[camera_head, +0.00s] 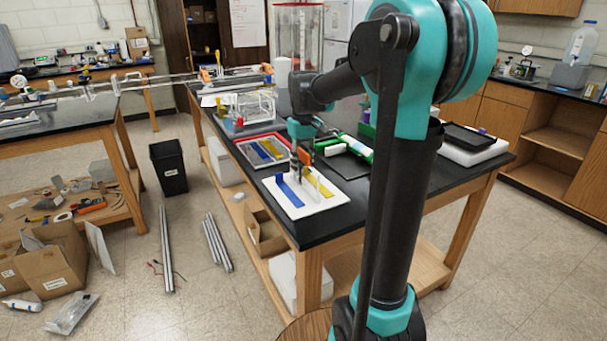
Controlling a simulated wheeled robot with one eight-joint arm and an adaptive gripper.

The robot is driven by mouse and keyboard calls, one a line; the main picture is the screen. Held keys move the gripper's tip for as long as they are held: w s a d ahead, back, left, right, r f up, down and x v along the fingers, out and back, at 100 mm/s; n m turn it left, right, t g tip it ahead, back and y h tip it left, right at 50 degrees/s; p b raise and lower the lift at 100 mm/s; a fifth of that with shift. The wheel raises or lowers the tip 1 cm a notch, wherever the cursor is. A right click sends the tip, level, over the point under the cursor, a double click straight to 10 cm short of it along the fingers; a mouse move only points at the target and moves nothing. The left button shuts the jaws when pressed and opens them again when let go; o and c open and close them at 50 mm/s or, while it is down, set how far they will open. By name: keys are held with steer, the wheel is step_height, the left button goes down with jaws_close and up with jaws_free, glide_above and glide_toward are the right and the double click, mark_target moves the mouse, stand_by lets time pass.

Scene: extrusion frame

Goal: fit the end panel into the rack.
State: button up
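My gripper (303,165) hangs over the near left part of the black-topped bench, just above a white board (325,203). A blue strip (289,191) and a yellow strip (320,183) lie on this board. A small orange part shows at the gripper; I cannot tell whether it is held or belongs to the gripper. The fingers are too small to tell open from shut. A clear-sided frame (255,106), perhaps the rack, stands farther back on the bench. Which piece is the end panel I cannot tell.
A red-rimmed tray (243,155) with blue and yellow strips lies behind the white board. A green-and-white item (355,147) lies to its right. Black and white slabs (468,140) lie at the bench's right end. Bars (166,250) and a black bin (169,167) are on the floor.

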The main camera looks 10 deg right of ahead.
steer(key=shift+c, duration=0.3)
jaws_close()
steer(key=shift+r, duration=0.1)
